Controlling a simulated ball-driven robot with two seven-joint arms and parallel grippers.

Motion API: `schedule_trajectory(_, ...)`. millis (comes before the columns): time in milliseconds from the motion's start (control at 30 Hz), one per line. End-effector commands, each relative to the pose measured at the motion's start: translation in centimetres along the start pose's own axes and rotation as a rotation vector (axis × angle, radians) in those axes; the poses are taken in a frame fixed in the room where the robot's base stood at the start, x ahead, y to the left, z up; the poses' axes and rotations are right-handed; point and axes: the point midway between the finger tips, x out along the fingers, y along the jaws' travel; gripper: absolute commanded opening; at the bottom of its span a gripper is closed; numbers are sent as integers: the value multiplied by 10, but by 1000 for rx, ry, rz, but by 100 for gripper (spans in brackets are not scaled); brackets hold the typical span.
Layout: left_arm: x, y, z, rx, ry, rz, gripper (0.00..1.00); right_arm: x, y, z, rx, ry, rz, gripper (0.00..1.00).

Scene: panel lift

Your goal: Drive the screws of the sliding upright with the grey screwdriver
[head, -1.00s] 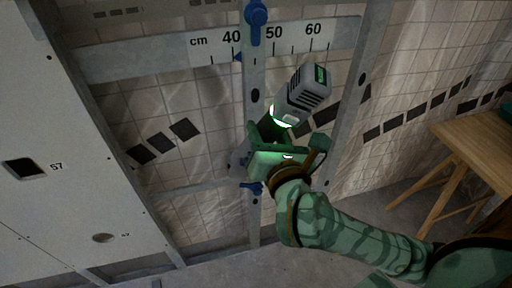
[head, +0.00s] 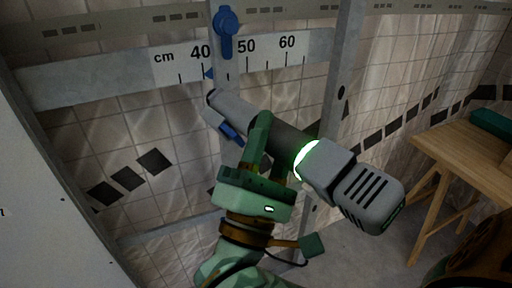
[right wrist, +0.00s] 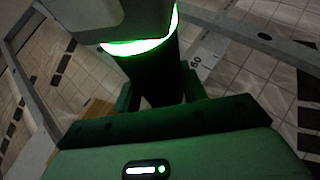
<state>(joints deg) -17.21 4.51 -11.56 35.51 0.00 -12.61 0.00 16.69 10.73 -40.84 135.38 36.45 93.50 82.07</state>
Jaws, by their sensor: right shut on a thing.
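The grey screwdriver (head: 326,168) is held slanted, its body low on the right and its nose toward the sliding upright (head: 226,68). A green-white ring glows on it, also in the right wrist view (right wrist: 140,46). My right gripper (head: 275,142) is shut around its dark grip. The nose overlaps the upright just under the scale; I cannot tell whether it touches. The screw there is hidden. A blue lever (head: 228,22) sits on the upright's top, and a blue pointer beside it is near 40. My left gripper is out of view.
A white panel (head: 45,215) fills the lower left. A wooden table (head: 462,150) stands at the right. Floor shows between table and frame.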

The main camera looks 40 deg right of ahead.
Motion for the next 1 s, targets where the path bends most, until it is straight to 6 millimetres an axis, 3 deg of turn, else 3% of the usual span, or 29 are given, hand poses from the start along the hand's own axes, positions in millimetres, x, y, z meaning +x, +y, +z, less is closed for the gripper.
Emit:
schedule_trajectory(133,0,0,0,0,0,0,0,2,0,9,-36,-143,-21,0)
schedule_trajectory(333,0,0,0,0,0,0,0,3,-1,11,-55,-207,-29,0)
schedule_trajectory(1000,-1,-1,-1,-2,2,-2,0,23,-4,-18,-55,-206,-28,0)
